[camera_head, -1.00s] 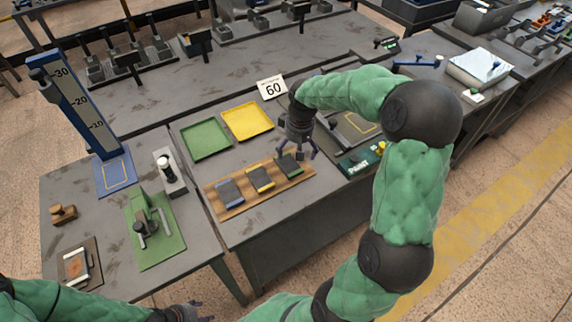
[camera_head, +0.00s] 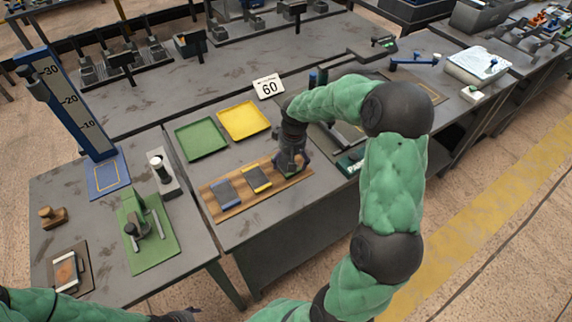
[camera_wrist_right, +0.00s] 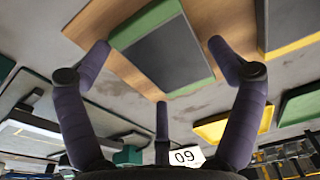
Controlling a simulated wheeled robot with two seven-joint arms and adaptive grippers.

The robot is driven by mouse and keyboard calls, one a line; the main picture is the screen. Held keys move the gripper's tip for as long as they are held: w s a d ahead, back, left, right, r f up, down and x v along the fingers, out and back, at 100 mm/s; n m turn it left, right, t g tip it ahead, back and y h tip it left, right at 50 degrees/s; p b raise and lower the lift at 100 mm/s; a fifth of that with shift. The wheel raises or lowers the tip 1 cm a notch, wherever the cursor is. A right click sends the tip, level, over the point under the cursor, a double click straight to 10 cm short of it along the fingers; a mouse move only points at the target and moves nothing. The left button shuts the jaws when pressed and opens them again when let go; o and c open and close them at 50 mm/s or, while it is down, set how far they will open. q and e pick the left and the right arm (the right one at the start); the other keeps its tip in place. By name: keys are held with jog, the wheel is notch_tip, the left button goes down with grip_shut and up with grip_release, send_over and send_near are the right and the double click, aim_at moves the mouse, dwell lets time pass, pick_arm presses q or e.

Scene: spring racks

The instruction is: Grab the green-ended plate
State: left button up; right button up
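The green-ended plate (camera_wrist_right: 168,55) is a dark slab with green strips at two opposite ends. It lies on a wooden board (camera_head: 243,202) at the board's right end. In the head view my right gripper (camera_head: 291,168) is right above it and hides it. In the right wrist view the fingers of my right gripper (camera_wrist_right: 162,62) are spread wide around the plate, apart from it, with nothing held. My left gripper (camera_head: 182,315) shows only partly at the bottom edge of the head view; its fingers are unclear.
A blue-ended plate (camera_head: 227,193) and a yellow-ended plate (camera_head: 257,179) lie on the same board. Behind are a green tray (camera_head: 202,139), a yellow tray (camera_head: 244,120) and a "60" sign (camera_head: 268,87). A green press fixture (camera_head: 145,225) stands left.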

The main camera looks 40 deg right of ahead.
jog(key=c, duration=1.1)
jog(key=shift+r, duration=0.15)
